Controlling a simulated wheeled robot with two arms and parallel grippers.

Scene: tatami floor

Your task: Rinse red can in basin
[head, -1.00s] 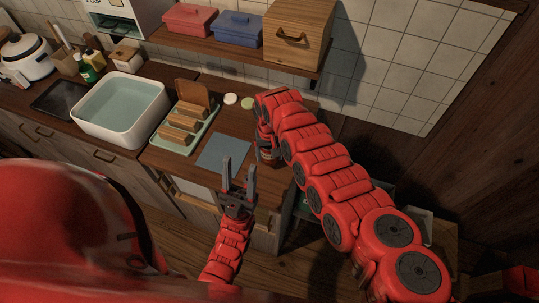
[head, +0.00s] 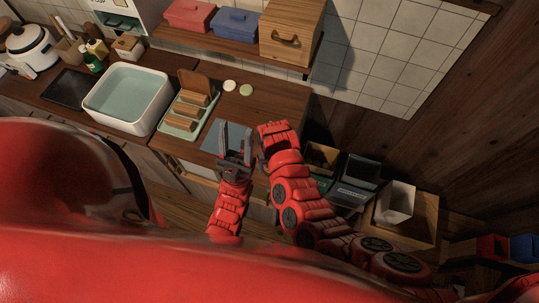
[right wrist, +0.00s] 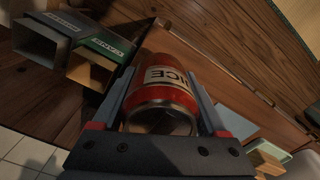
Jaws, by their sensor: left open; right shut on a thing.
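The white basin (head: 147,118) with pale water in it is set in the counter at left in the head view. The red can (right wrist: 165,80) is held between the fingers of my right gripper (right wrist: 165,90) in the right wrist view; its label reads partly "ICE". My right gripper's fingers and the can are mostly hidden by my arm in the head view. My left gripper (head: 236,135) is open and empty, in front of the blue-grey mat (head: 222,132), right of the basin.
A rice cooker (head: 32,48) and bottles are at far left. Labelled bins (right wrist: 95,58) stand beyond the can in the wrist view. A shelf with red and blue boxes (head: 237,22) and a wooden box hangs above.

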